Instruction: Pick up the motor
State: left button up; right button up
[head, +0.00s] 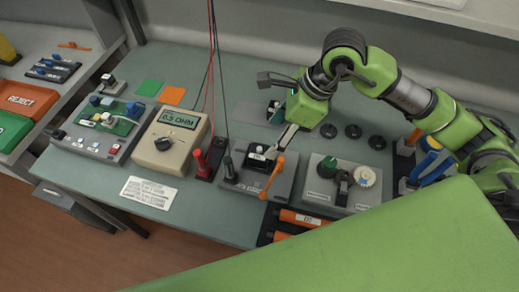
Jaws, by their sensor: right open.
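My right gripper (278,146) comes down from the green wrist over the middle of the bench, at the grey fixture (246,182) with an orange lever (272,178). A small dark part with a pale label, which may be the motor (258,162), sits in this fixture just left of the fingers. The gripper is open. I cannot tell whether its fingers touch the part, as they partly cover it. My left gripper is not in view.
Left of the fixture stand red and black posts (199,163) with hanging cables, then a beige ohmmeter (170,146). A grey box with knobs (330,190) stands to the right. Orange cylinders (304,219) lie at the front edge. Black discs (353,131) lie behind.

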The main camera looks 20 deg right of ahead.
aim_at(260, 148)
jog(key=x, duration=0.3)
jog(key=shift+w+r, duration=0.1)
jog(key=shift+p+x, duration=0.65)
jog(key=shift+x, duration=0.25)
jog(key=x, duration=0.1)
jog(key=p+x, duration=0.1)
jog(key=x, duration=0.1)
jog(key=shift+w+a, duration=0.25)
jog(key=shift+w, duration=0.05)
jog(key=shift+w+f+p, duration=0.1)
jog(key=shift+f+p, duration=0.2)
jog(key=shift+f, duration=0.25)
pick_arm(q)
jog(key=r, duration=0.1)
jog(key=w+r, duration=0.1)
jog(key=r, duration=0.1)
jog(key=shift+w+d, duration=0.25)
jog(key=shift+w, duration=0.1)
pick_arm(e)
jog(key=shift+f, duration=0.1)
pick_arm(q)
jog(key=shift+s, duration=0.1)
pick_arm(e)
jog(key=c, duration=1.3)
